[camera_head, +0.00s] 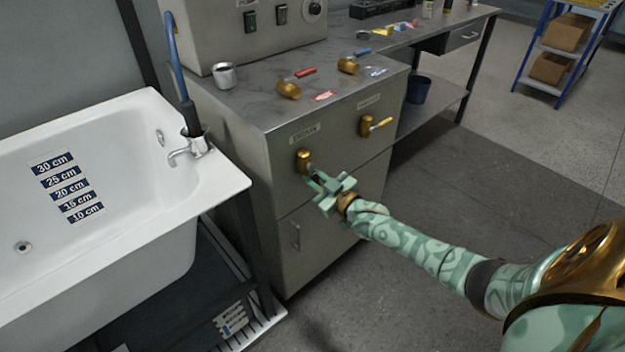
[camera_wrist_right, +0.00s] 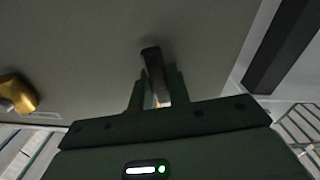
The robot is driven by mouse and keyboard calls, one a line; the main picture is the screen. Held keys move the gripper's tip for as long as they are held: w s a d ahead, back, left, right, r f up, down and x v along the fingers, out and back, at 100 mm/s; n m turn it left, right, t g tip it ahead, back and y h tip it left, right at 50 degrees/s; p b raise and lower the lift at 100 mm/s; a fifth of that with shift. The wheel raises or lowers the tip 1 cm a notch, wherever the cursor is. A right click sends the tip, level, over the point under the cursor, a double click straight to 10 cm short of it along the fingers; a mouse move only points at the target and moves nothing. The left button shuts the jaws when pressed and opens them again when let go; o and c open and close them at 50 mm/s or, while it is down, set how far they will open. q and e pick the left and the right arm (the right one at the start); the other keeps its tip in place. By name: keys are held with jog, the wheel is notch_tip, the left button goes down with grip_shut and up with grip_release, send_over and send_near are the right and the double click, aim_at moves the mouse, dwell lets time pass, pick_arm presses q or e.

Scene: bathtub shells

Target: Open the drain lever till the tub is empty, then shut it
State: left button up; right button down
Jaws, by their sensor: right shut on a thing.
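The drain lever (camera_head: 303,158) is a brass hub with a short grey handle on the grey cabinet front, under a label that seems to read DRAIN. Its handle slants down and right from the hub. My right gripper (camera_head: 318,181) is shut on this handle. In the right wrist view the dark handle (camera_wrist_right: 152,66) stands between the two fingers. The white tub (camera_head: 120,262) is at the left, with depth marks (camera_head: 70,188) from 30 to 10 cm on its inner wall. A round drain fitting (camera_head: 22,246) shows inside. I see no clear water surface; the tub's near part is cut off. My left gripper is out of view.
Red-handled and other brass valves and a metal cup (camera_head: 224,75) lie on top. A faucet (camera_head: 190,150) stands on the tub's rim. Open floor (camera_head: 440,200) lies right of the cabinet.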

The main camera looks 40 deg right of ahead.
jog(key=n, duration=0.1)
jog(key=d+n, duration=0.1)
jog(key=n, duration=0.1)
jog(key=shift+d+r+n+p, duration=0.25)
jog(key=shift+r+n+p, duration=0.1)
jog(key=shift+r+n, duration=0.05)
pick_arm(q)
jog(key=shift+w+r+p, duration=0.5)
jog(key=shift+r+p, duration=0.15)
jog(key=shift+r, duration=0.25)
pick_arm(e)
jog(key=shift+w+d+r+n, duration=0.1)
jog(key=shift+d+r+n, duration=0.4)
jog(key=shift+n, duration=1.35)
jog(key=shift+s+d+r+n, duration=0.15)
jog(key=shift+r+n, duration=0.6)
jog(key=shift+n, duration=1.15)
jog(key=shift+w+d+r+n, duration=0.15)
jog(key=shift+d+r+n, duration=0.4)
jog(key=shift+n, duration=1.3)
jog(key=shift+a+r, duration=0.1)
jog(key=shift+a, duration=0.05)
jog(key=c, duration=1.3)
grip_release()
jog(key=shift+r, duration=0.1)
